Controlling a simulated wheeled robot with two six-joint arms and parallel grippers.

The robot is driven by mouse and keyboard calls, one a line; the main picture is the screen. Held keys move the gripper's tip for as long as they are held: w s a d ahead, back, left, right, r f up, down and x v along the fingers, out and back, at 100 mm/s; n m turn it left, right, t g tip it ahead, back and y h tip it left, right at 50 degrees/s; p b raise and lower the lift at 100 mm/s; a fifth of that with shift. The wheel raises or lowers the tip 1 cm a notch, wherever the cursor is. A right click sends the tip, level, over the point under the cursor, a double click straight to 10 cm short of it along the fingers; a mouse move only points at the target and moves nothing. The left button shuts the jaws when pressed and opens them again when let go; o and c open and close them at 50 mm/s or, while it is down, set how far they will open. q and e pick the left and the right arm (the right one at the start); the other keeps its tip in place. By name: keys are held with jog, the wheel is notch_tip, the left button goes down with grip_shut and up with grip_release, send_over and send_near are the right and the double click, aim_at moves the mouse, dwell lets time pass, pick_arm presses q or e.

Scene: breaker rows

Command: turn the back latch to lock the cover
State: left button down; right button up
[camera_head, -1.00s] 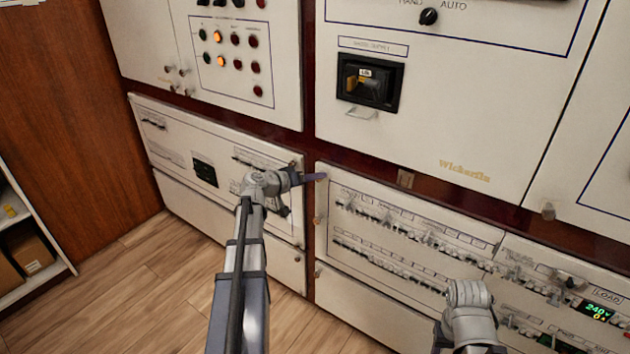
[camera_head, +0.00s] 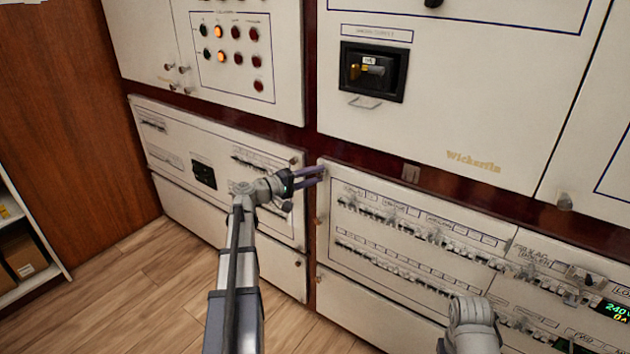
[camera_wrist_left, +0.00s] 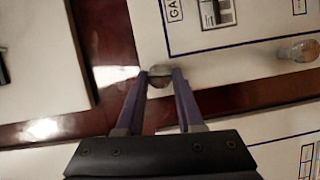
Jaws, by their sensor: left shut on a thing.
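My left gripper (camera_head: 324,175) reaches the upper left corner of the breaker panel cover (camera_head: 480,202). Its two purple fingers show in the left wrist view (camera_wrist_left: 160,82), shut on a small round metal latch (camera_wrist_left: 159,76) at the cover's edge. The fingertips press on both sides of the latch and hide part of it. In the head view the fingers largely hide this latch. Only a pale link of my right arm shows at the bottom right; its gripper is out of view.
Another round latch (camera_wrist_left: 300,50) sits at the right in the left wrist view. A dark red frame strip (camera_head: 311,215) runs between the panels. A cabinet with a black switch box (camera_head: 372,72) stands above. Wooden floor (camera_head: 120,290) is clear at lower left.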

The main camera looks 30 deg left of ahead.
pick_arm(q)
jog(key=shift+f+n+b, duration=0.15)
jog(key=shift+n+b, duration=0.15)
jog(key=shift+n, duration=0.2)
dwell(0.3)
jog(key=c, duration=0.5)
grip_release()
jog(key=shift+c, duration=0.2)
jog(key=v, duration=0.7)
jog(key=shift+s+a, duration=0.15)
jog(key=shift+s, duration=0.2)
jog(key=shift+f, duration=0.1)
